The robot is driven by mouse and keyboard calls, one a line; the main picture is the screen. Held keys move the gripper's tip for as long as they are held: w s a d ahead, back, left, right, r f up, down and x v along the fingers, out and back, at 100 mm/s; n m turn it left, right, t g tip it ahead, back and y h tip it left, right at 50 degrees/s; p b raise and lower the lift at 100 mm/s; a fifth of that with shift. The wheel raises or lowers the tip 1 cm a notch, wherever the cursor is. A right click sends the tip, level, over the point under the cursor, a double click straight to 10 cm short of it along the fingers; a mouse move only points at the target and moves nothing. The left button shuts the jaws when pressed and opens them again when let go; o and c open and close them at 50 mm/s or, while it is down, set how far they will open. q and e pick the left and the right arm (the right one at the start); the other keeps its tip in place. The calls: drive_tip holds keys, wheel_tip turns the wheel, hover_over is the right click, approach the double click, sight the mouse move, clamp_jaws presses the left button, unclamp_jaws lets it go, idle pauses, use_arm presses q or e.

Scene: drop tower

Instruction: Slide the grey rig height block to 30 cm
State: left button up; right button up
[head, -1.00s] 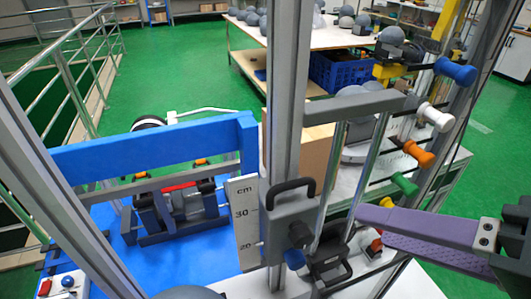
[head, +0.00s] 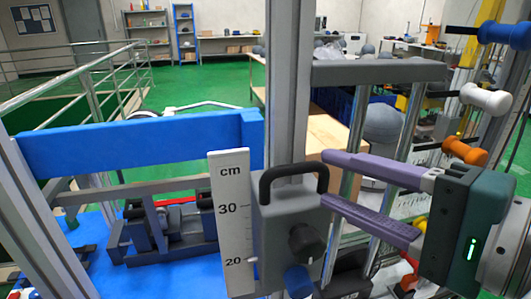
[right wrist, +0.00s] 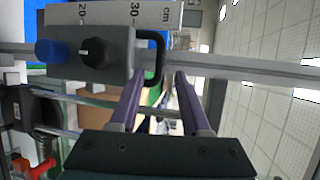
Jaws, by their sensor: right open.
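The grey rig height block (head: 283,235) sits on the grey vertical post (head: 287,100), with a black handle (head: 293,172) on top, a black knob and a blue knob on its front. My left gripper is not in view.
A blue beam (head: 135,140) crosses at the left. A grey crossbar (head: 380,71) with silver rods stands behind my right gripper. White (head: 486,99), orange (head: 464,150) and blue handles stick out at the right.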

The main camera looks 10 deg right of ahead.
sight(305, 169)
drive_tip(key=shift+x, duration=2.05)
drive_tip(key=shift+s, duration=0.1)
drive_tip(key=shift+c, duration=0.2)
clamp_jaws()
